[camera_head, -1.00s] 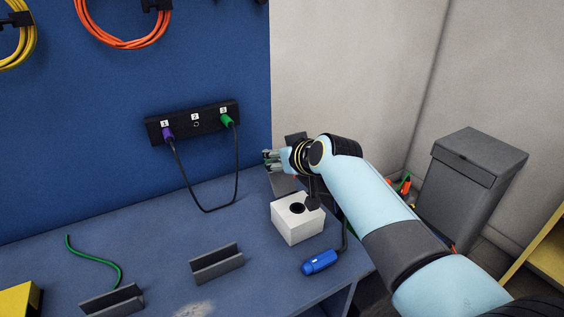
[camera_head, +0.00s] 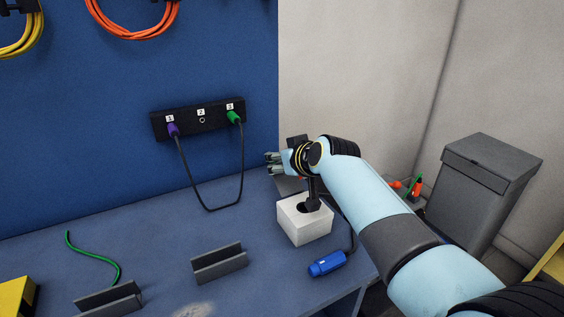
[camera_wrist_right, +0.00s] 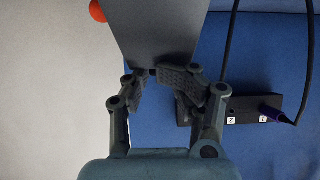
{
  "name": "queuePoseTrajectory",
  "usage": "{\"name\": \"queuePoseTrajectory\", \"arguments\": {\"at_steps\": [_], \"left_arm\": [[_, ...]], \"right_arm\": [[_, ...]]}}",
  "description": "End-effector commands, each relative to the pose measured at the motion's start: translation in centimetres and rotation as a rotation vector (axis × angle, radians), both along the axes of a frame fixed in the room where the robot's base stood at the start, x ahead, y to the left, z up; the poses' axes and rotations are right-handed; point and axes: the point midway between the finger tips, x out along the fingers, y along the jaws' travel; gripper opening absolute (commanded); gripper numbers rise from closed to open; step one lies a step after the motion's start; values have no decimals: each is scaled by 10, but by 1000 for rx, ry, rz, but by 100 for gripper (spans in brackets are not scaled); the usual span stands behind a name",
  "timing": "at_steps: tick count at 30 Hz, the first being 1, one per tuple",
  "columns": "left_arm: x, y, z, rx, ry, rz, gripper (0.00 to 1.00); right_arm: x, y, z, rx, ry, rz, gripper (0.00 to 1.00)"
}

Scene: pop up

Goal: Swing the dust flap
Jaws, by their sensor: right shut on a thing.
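My right gripper (camera_head: 272,163) reaches in from the right in the head view, above and behind the white block (camera_head: 303,228). In the wrist view its fingers (camera_wrist_right: 163,82) are drawn together at the lower end of a grey plate (camera_wrist_right: 160,35) and shut on it. I cannot tell whether this plate is the dust flap. In the head view the arm hides most of the contact. A black port strip (camera_head: 200,117) on the blue wall has an empty socket 2 between a purple plug (camera_head: 173,129) and a green plug (camera_head: 234,117). My left gripper is not in view.
A blue plug (camera_head: 327,264) lies at the bench's right edge. Two grey holders (camera_head: 218,264) and a green cable (camera_head: 98,253) lie on the left. A dark upright part stands at the white block's hole. A grey bin (camera_head: 483,185) stands at the right.

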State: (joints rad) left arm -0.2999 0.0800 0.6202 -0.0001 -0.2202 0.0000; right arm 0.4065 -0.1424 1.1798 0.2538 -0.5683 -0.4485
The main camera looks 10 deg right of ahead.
Motion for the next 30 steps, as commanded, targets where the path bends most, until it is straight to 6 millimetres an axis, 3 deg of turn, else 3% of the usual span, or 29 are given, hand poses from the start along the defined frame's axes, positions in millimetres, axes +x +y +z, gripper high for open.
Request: {"name": "queuePoseTrajectory", "arguments": {"at_steps": [8,16,26,30], "left_arm": [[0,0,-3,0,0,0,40],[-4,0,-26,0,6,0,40],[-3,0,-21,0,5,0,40],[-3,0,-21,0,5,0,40]], "right_arm": [[-2,1,-8,0,11,2,3],[4,3,-33,0,15,2,0],[4,2,-26,1,11,1,45],[5,2,-25,0,8,1,46]]}}
